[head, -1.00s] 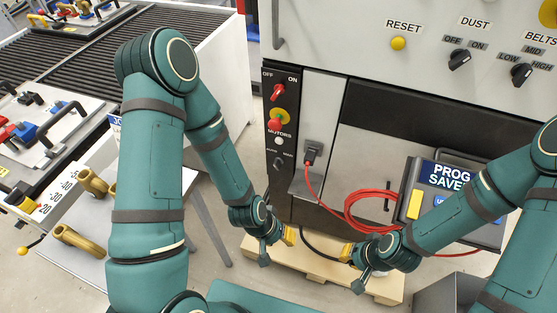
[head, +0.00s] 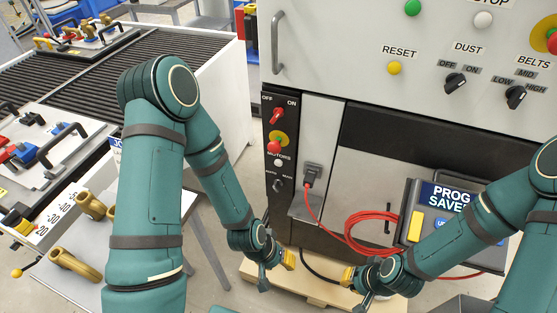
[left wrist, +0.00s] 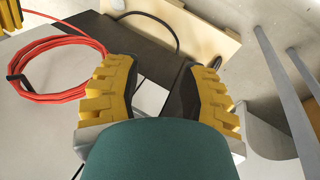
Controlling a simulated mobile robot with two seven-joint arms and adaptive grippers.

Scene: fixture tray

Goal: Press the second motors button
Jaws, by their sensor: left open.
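The narrow black control panel (head: 266,180) on the machine's left front edge carries a MOTORS label (head: 279,156). A small white round button (head: 278,162) sits just below this label. A red mushroom button (head: 274,147) on a yellow disc is just above it. My left gripper (head: 289,259) is low, below the panel and apart from it. In the left wrist view its yellow-padded fingers (left wrist: 158,85) are spread, with nothing between them. My right gripper (head: 347,276) is low to the right, partly blocked by its wrist; its opening cannot be made out.
A red rotary switch (head: 277,114) is above the buttons and a black selector (head: 278,186) below. A red cable (head: 350,230) hangs right of the panel from a socket (head: 312,174). A pendant screen (head: 446,196) is at right. A wooden pallet (head: 315,292) lies below.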

